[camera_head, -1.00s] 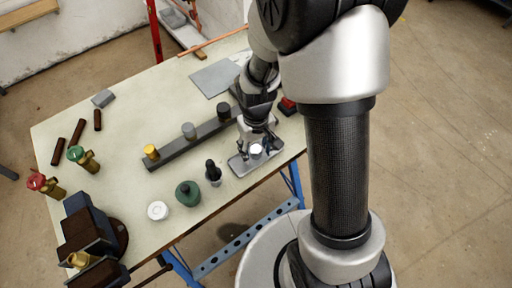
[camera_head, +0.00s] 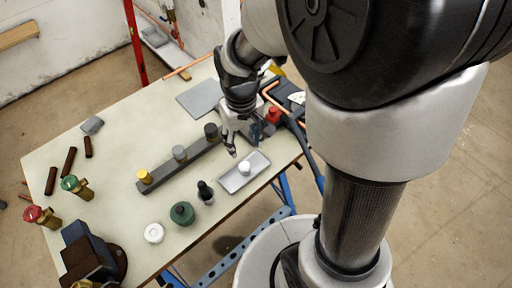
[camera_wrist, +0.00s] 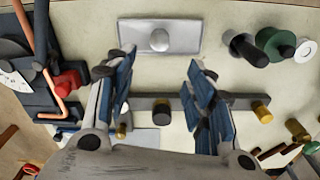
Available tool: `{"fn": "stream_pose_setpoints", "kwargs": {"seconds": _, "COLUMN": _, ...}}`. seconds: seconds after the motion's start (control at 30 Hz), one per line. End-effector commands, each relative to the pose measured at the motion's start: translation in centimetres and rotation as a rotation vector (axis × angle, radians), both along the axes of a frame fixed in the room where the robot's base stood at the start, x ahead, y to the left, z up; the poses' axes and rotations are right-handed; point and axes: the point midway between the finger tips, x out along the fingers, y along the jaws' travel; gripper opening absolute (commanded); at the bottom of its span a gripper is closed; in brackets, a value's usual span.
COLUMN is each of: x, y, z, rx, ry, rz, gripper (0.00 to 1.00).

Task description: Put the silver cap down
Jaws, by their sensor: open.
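The silver cap (camera_head: 244,168) sits on a small light-grey rectangular tray (camera_head: 258,161) near the table's front right edge. In the wrist view it is a smooth round cap (camera_wrist: 159,40) near the middle of the tray (camera_wrist: 130,29). My gripper (camera_head: 249,142) is open and empty, behind and above the tray, apart from the cap. In the wrist view its two fingers (camera_wrist: 157,70) are spread wide, with the cap beyond their tips. Nothing hides the cap.
A dark rail (camera_head: 163,174) with yellow, grey and dark cylinders lies left of my gripper. A black-topped item (camera_head: 205,192), a green round item (camera_head: 182,213) and a white disc (camera_head: 154,233) stand along the front edge. A red item (camera_head: 273,115) and copper pipe are right.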

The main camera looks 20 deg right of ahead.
Motion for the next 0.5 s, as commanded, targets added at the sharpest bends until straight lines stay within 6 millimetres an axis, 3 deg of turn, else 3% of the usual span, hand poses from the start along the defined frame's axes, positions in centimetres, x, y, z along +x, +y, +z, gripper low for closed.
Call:
{"fn": "stream_pose_setpoints", "kwargs": {"seconds": 0.1, "x": -1.9, "y": 0.0, "z": 4.6, "rx": 0.001, "ry": -0.079, "rz": -0.015, "gripper": 0.49}}
{"fn": "stream_pose_setpoints", "kwargs": {"seconds": 0.3, "x": -7.0, "y": -0.1, "z": 10.8, "rx": 0.006, "ry": -0.212, "rz": -0.046, "gripper": 0.49}}
{"fn": "stream_pose_setpoints", "kwargs": {"seconds": 0.5, "x": -11.8, "y": -0.1, "z": 13.7, "rx": 0.013, "ry": -0.318, "rz": -0.072, "gripper": 0.49}}
